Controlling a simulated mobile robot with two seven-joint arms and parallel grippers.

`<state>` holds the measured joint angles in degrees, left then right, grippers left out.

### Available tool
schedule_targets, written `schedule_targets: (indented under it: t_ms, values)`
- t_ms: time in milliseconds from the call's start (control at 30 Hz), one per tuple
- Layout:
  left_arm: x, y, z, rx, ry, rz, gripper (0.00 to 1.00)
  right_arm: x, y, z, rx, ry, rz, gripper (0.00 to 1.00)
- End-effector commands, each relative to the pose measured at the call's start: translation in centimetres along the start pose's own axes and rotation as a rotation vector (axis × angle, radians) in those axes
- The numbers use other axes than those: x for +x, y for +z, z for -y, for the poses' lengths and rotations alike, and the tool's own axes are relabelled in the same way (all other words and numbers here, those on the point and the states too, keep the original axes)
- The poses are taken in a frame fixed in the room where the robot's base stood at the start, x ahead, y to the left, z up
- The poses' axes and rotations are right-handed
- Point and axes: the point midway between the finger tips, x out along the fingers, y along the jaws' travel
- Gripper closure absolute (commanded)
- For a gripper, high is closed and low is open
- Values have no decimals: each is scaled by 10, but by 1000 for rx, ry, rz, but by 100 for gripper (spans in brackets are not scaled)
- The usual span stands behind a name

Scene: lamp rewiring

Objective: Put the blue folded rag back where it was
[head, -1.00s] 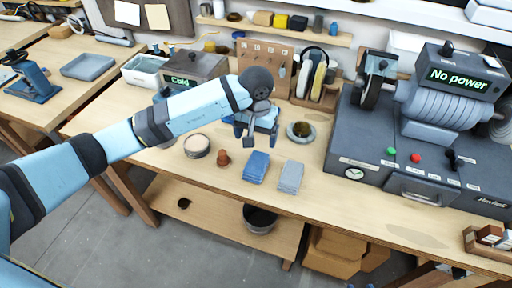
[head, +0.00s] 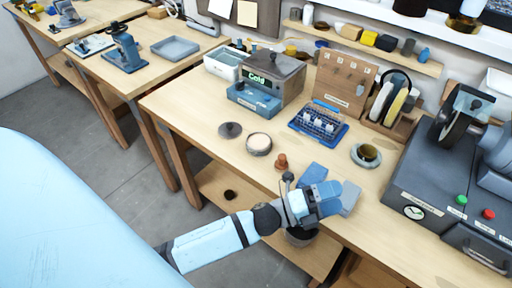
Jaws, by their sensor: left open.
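The blue folded rag (head: 312,173) lies on the workbench (head: 215,105), beside a reddish-brown knob-shaped piece. A grey folded rag (head: 350,199) lies just to its right. My left gripper (head: 326,193) is open over the bench's front edge, in front of the two rags, and hides part of both. I cannot tell whether it touches either one. My right gripper is not in view.
A round tin (head: 259,144), a dark disc (head: 230,130), the brown piece (head: 282,162) and a dish (head: 366,155) stand nearby. A blue tray of small parts (head: 318,123) is behind. The grey machine (head: 425,185) fills the right. The bench's left front is clear.

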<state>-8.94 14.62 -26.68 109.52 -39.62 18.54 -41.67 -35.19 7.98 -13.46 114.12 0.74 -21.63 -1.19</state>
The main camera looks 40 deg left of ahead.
Motion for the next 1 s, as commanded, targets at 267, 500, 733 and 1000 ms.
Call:
schedule_targets:
  t_ms: [267, 500, 733, 1000]
  values:
    - [-164, 7, -107, -1192, 268, 783, 12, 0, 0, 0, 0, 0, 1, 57]
    - [-226, -19, -134, -1557, 308, 1061, 12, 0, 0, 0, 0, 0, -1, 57]
    - [-228, -20, -135, -1569, 309, 1069, 12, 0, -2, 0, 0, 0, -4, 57]
    - [-219, -17, -103, -1563, 306, 1070, 12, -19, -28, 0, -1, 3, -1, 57]
